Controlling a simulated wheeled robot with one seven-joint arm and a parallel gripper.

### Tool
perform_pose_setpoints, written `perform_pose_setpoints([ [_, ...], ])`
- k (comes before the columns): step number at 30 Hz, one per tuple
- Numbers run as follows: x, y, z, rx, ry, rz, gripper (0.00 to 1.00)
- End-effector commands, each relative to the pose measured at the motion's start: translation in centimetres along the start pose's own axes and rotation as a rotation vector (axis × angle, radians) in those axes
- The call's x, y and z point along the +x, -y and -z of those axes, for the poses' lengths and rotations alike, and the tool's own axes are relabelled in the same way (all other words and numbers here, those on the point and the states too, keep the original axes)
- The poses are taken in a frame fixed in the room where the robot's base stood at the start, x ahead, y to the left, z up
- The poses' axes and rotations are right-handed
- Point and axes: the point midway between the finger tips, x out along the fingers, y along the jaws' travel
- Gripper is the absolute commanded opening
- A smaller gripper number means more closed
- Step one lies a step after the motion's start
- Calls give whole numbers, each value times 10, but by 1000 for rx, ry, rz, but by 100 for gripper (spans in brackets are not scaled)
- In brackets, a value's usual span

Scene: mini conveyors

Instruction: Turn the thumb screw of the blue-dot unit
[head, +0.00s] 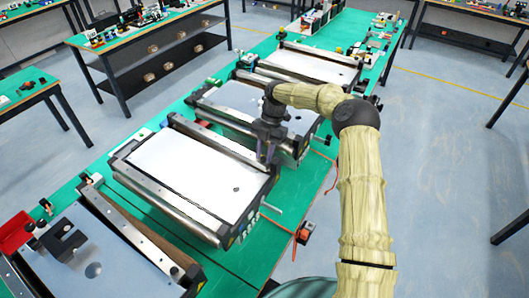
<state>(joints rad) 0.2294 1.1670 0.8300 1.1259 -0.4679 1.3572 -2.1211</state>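Several mini conveyors stand in a row on a long green bench. One with a white top (188,170) is in the middle, and one with a grey top (230,98) is just behind it. I cannot make out a blue dot or a thumb screw on any unit at this size. My gripper (265,158) points down near the right end of the white-topped conveyor, by the gap to the grey-topped one. Its fingers look close together, but their gap is too small to judge. Whether they touch anything is unclear.
Another white-topped conveyor (308,66) stands farther back. A grey-topped one (92,246) is at the lower left, with a red part (15,232) beside it. An orange device (304,231) hangs at the bench's right edge. Open floor (440,150) lies to the right.

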Motion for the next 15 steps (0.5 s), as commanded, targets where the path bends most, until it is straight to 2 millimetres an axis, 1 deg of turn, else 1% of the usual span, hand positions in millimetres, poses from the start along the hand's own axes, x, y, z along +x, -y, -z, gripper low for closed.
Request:
perform_pose_setpoints([
  [1,0,0,0,0,0,0,37],
  [2,0,0,0,0,0,0,41],
  [11,-1,0,0,1,-1,-1,41],
  [15,-8,-1,-1,2,1,-3,41],
])
